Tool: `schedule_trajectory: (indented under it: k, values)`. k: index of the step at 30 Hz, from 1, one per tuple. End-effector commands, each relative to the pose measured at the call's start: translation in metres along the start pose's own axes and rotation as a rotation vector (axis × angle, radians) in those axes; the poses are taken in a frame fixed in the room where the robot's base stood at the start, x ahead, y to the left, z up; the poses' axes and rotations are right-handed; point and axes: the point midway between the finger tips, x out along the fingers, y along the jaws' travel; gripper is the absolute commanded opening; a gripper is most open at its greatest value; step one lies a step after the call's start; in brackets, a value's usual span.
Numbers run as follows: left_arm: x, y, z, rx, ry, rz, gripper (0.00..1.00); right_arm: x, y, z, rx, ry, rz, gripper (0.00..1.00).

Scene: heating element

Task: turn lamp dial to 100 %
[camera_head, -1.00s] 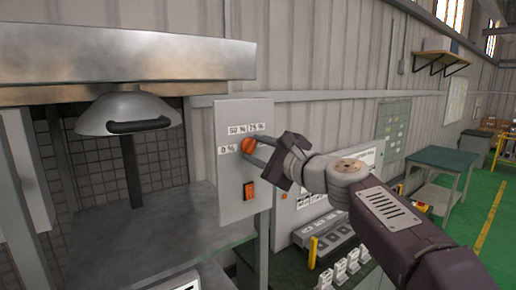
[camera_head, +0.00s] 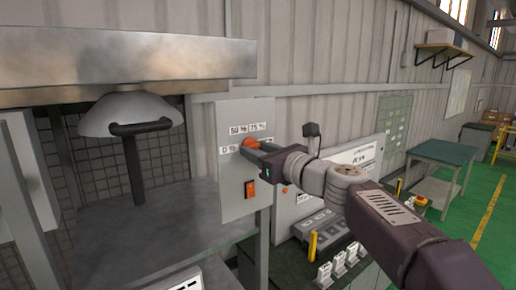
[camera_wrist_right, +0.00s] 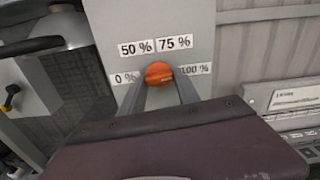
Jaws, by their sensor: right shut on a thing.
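The orange lamp dial (camera_head: 251,142) is on the front of a grey control box (camera_head: 232,202), with labels 0 %, 50 % and 75 % around it. My right gripper (camera_head: 248,148) reaches it from the right and is shut on it. In the right wrist view the dial (camera_wrist_right: 158,72) sits between my two fingertips (camera_wrist_right: 161,82). The 100 % label (camera_wrist_right: 196,69) is to its right, partly covered by a finger. The dial's exact setting is hard to read. My left gripper is not in view.
An orange-red switch (camera_head: 250,189) is below the dial. A lamp hood (camera_head: 130,113) with a black handle hangs over a grey work surface (camera_head: 150,225) at left. A bench with devices (camera_head: 325,232) stands below my right arm.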

Motion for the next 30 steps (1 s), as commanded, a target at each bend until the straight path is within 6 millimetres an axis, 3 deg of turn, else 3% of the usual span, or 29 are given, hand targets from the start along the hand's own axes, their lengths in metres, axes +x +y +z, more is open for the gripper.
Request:
schedule_trajectory:
  k: [9,24,25,27,30]
  values:
    - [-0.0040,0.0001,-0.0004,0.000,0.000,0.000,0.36,-0.0006,0.0000,0.0029,0.094,-0.005,-0.002,0.00]
    - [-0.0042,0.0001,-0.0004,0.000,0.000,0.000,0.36,-0.0006,0.0001,0.0033,0.111,-0.006,-0.001,0.00]
    - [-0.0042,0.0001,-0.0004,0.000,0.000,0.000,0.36,-0.0007,0.0001,0.0034,0.111,-0.006,-0.001,0.44]
    - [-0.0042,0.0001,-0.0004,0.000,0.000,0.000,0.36,-0.0006,0.0001,0.0031,0.111,-0.006,-0.001,0.60]
    - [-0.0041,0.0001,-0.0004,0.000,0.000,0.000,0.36,-0.0005,0.0002,0.0023,0.110,-0.004,-0.001,0.60]
